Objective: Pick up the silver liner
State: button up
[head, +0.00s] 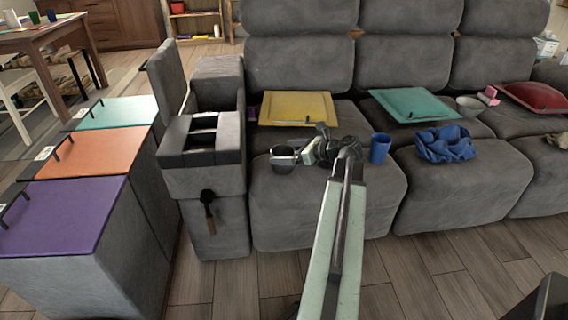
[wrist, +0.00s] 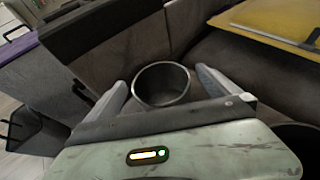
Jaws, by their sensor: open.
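The silver liner (wrist: 150,86) is a round, hollow metal cup with an open top. In the wrist view it lies between the two fingers of my gripper (wrist: 163,84), which are spread open with one on each side. I cannot tell whether either finger touches it. In the head view the liner (head: 283,166) is on the left sofa seat, close to the armrest. My gripper (head: 300,152) is just beside it there, and its fingers are small and partly hidden by my wrist.
A blue cup (head: 380,148) and a crumpled blue cloth (head: 445,143) sit to the right. A yellow panel (head: 299,107) and a teal panel (head: 414,104) lie behind. The armrest (head: 203,175) with an open compartment stands left. Bins with purple (head: 66,215), orange and teal lids are farther left.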

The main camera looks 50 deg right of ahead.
jog(key=c, duration=1.9)
jog(key=shift+r, duration=0.1)
jog(key=shift+c, duration=0.2)
jog(key=f+p+v, duration=0.1)
jog(key=p+v, duration=0.4)
jog(key=v, duration=1.1)
jog(key=shift+s+f, duration=0.25)
jog(key=shift+s, duration=0.45)
